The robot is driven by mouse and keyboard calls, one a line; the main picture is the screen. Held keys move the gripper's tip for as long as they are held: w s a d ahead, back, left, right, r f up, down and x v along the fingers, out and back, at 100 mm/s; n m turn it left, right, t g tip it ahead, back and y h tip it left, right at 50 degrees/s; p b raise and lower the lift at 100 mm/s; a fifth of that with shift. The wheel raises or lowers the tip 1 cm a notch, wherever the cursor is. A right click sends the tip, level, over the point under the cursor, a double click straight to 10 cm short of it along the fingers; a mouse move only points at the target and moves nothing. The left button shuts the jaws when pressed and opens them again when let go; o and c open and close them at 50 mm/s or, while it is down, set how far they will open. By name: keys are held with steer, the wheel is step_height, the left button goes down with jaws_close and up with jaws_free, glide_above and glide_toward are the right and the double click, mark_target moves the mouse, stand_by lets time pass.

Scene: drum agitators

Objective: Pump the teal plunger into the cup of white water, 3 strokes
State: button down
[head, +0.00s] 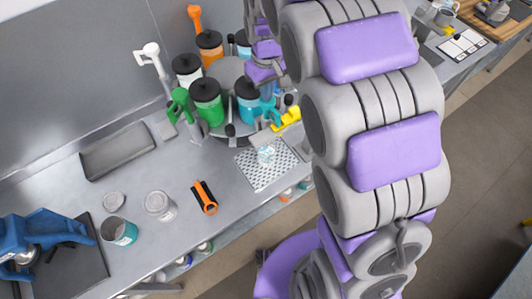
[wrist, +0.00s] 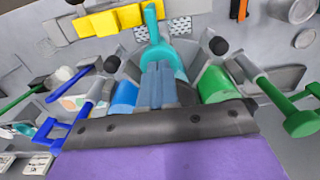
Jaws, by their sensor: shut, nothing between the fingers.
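A teal plunger handle (head: 268,108) sticks out from the canister with blue contents (head: 247,100) on the round carousel in the head view. In the wrist view the teal plunger (wrist: 153,24) lies just beyond the fingertips of my gripper (wrist: 158,68). The gripper's grey-blue fingers are together and hold nothing. They overlap the teal part in the picture; I cannot tell whether they touch it. A small clear cup (head: 266,155) with pale contents stands on the perforated tray (head: 252,171), in front of the carousel. The tray also shows in the wrist view (wrist: 180,29).
A canister with green contents (head: 207,104) and its green handle (head: 179,103) stand left of the teal plunger. A yellow handle (head: 287,119) lies at right.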

steer(key=shift+r+p, duration=0.8)
steer(key=shift+r, duration=2.1)
steer(key=shift+f, duration=0.1)
steer(key=shift+f+b, duration=1.1)
steer(key=shift+f, duration=1.8)
steer(key=shift+r, duration=0.1)
steer(key=shift+r+p, duration=0.85)
steer(key=shift+r, duration=2.05)
